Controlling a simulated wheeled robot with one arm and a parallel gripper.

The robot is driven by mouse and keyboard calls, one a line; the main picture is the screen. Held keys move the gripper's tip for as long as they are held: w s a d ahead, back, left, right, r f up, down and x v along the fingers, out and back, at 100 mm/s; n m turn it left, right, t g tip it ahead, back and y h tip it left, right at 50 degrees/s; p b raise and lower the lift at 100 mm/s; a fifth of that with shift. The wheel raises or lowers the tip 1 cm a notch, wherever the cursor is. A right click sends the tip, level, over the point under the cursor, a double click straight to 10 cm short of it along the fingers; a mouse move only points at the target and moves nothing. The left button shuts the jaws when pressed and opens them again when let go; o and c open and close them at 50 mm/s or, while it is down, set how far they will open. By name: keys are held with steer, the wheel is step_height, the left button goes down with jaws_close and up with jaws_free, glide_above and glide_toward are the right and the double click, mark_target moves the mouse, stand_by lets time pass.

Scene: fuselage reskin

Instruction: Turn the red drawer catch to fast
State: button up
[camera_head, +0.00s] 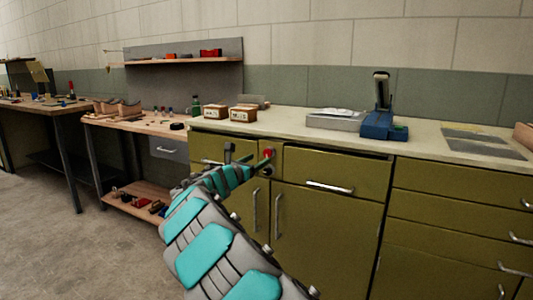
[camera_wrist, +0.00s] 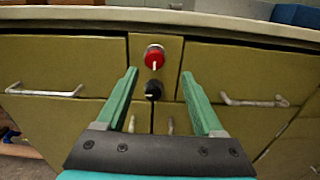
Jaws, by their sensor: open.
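The red drawer catch (camera_wrist: 154,58) is a round red knob with a white pointer line, on a narrow green panel between two drawers. Its line points roughly straight down in the wrist view. A black knob (camera_wrist: 153,90) with a pale mark sits just below it. My gripper (camera_wrist: 160,75) is open and empty, its two green fingers apart, facing the panel with both knobs showing between them. I cannot tell the distance to the catch. In the head view the red catch (camera_head: 268,153) shows just beyond my gripper (camera_head: 258,162), whose fingers are partly hidden.
Olive cabinet drawers (camera_head: 333,172) with metal handles flank the panel. The pale countertop (camera_head: 290,123) overhangs above and holds small boxes (camera_head: 243,113) and a blue machine (camera_head: 384,125). A wooden bench (camera_head: 130,122) stands at left. Floor (camera_head: 60,235) is clear at the lower left.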

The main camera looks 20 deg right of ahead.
mark_target(267, 153)
steer(key=shift+w+a+p+x, duration=0.15)
steer(key=shift+p+x, duration=0.1)
steer(key=shift+x, duration=1.7)
steer(key=shift+w+a+p+x, duration=0.1)
steer(key=shift+w+p+x, duration=0.15)
steer(key=shift+x, duration=1.75)
steer(key=shift+f, duration=0.1)
jaws_close()
